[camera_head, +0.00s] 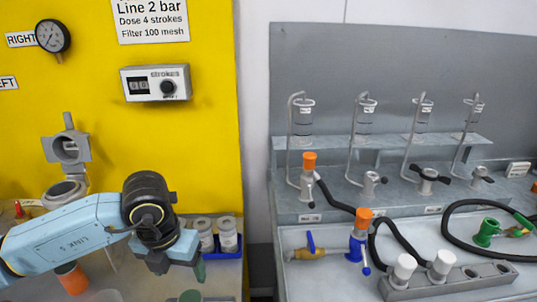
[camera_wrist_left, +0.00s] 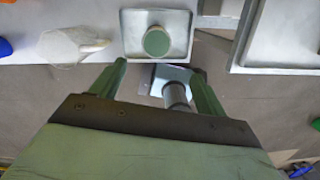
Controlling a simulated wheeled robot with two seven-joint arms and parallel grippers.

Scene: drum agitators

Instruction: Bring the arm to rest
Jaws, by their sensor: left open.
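My left arm, light blue with dark joints, reaches in from the left in the head view. My left gripper (camera_head: 178,275) points down in front of the yellow panel, near the bench's right part. In the left wrist view my left gripper (camera_wrist_left: 158,80) shows two green fingers spread apart with nothing held between them. A green round-topped thing (camera_wrist_left: 156,41) on a grey tray (camera_wrist_left: 132,20) lies beyond the fingertips. A grey cylinder (camera_wrist_left: 175,95) shows between the fingers, below them. My right gripper is in neither view.
Two jars (camera_head: 228,235) stand in a blue tray (camera_head: 228,254) just right of my left wrist. An orange-topped container (camera_head: 72,278) is below the forearm. A grey bench (camera_head: 330,270) with valves, hoses and a manifold (camera_head: 455,283) fills the right. A gap separates the benches.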

